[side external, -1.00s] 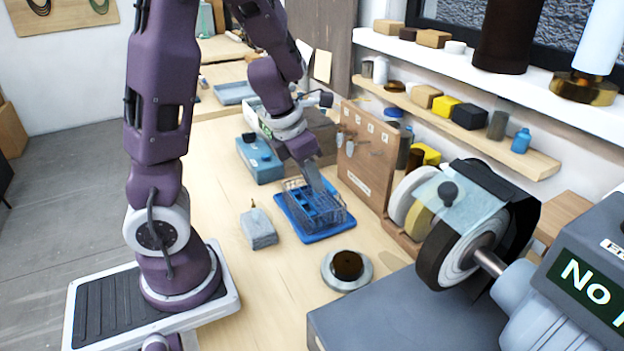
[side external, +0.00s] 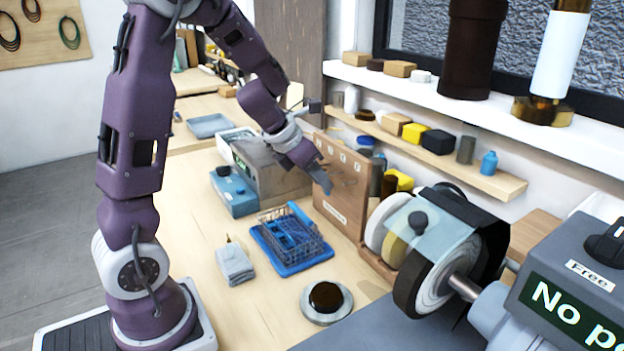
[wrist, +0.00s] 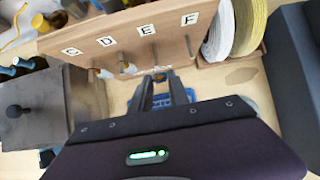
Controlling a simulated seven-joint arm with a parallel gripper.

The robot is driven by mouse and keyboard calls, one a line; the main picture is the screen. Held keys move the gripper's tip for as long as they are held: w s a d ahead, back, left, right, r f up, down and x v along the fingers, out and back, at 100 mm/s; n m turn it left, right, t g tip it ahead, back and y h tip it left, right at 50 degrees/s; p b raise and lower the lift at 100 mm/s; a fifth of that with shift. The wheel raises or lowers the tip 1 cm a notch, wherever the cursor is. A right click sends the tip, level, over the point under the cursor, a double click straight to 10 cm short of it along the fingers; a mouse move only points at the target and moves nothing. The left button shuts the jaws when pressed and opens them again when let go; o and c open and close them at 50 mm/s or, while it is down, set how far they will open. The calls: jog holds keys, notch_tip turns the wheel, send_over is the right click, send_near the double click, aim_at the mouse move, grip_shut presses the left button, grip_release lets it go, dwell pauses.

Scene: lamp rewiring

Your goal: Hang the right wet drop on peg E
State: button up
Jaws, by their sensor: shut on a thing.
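My gripper (side external: 322,182) is shut in front of the wooden peg board (side external: 342,212), raised above the wire basket (side external: 291,238). In the wrist view its fingers (wrist: 160,88) point at the board; a small pale thing shows at their tips, mostly hidden. I take it to be the right wet drop, but cannot make out its shape. Peg E (wrist: 155,49) sticks out under its letter, just beyond the fingertips, and looks bare. Small pale pieces hang at peg C (wrist: 90,60) and peg D (wrist: 121,48). Peg F (wrist: 189,44) looks empty.
The basket stands on a blue tray (side external: 300,266). A grey box (side external: 280,172) and a blue box (side external: 233,192) stand left of the board. A folded grey cloth (side external: 235,265) lies in front.

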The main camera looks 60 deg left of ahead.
jog(key=shift+w+f, duration=0.15)
jog(key=shift+w, duration=0.75)
jog(key=shift+w+f, duration=0.15)
jog(key=shift+w, duration=1)
grip_shut()
jog(key=o, duration=0.9)
grip_release()
jog(key=shift+w+d, duration=0.1)
jog(key=shift+d, duration=0.05)
jog(key=s+f+v, duration=0.1)
jog(key=v, duration=0.7)
jog(key=shift+s, duration=0.35)
